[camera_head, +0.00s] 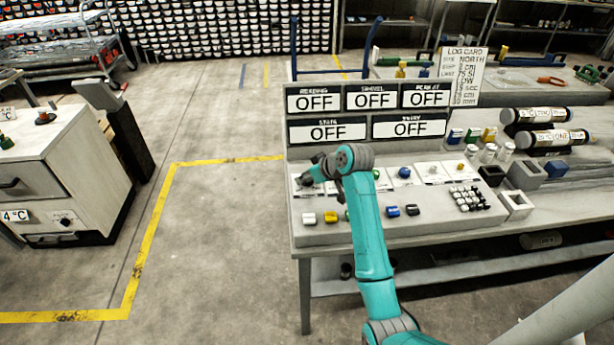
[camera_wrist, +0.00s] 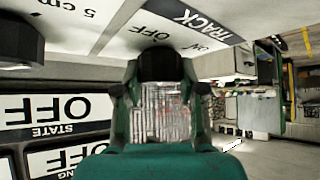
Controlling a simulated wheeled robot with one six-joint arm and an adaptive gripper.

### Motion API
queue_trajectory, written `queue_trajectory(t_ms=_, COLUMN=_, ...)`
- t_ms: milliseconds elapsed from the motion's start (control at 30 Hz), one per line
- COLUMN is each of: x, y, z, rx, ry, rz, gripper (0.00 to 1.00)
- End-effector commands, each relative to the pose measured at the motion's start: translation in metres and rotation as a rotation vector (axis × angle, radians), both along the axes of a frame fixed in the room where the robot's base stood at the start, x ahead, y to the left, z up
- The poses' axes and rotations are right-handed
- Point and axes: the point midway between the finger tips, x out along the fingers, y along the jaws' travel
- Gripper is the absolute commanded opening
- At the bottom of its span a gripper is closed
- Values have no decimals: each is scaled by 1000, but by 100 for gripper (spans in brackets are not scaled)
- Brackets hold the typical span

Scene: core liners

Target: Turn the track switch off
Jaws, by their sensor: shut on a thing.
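The track switch is a dark round knob (camera_wrist: 160,62) on a white plate marked TRACK (camera_wrist: 205,20), with OFF and ON printed beside it, seen upside down in the wrist view. My gripper (camera_wrist: 161,88) has its green fingers on both sides of the knob and is shut on it. In the head view my gripper (camera_head: 307,177) is at the left end of the sloped control panel (camera_head: 335,232) and hides most of the switch. I cannot tell which way the knob points.
Display signs (camera_head: 327,132) reading OFF stand behind the panel. More knobs (camera_head: 405,172) and coloured buttons (camera_head: 392,211) lie to the right of my arm. Labelled core tubes (camera_head: 555,139) and small boxes are farther right.

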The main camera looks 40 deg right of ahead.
Motion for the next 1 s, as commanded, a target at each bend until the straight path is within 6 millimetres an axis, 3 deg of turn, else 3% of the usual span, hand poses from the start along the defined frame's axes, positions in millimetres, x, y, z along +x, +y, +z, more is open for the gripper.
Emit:
queue_trajectory(t_ms=300, x=0, y=0, z=0, rx=0, ry=0, rz=106, gripper=5)
queue_trajectory(t_ms=800, x=0, y=0, z=-1, rx=1, ry=2, rz=124, gripper=5)
queue_trajectory(t_ms=833, x=0, y=0, z=-1, rx=0, ry=2, rz=124, gripper=42)
queue_trajectory(t_ms=933, x=0, y=0, z=-1, rx=0, ry=2, rz=124, gripper=65)
queue_trajectory(t_ms=1000, x=0, y=0, z=-1, rx=0, ry=2, rz=124, gripper=65)
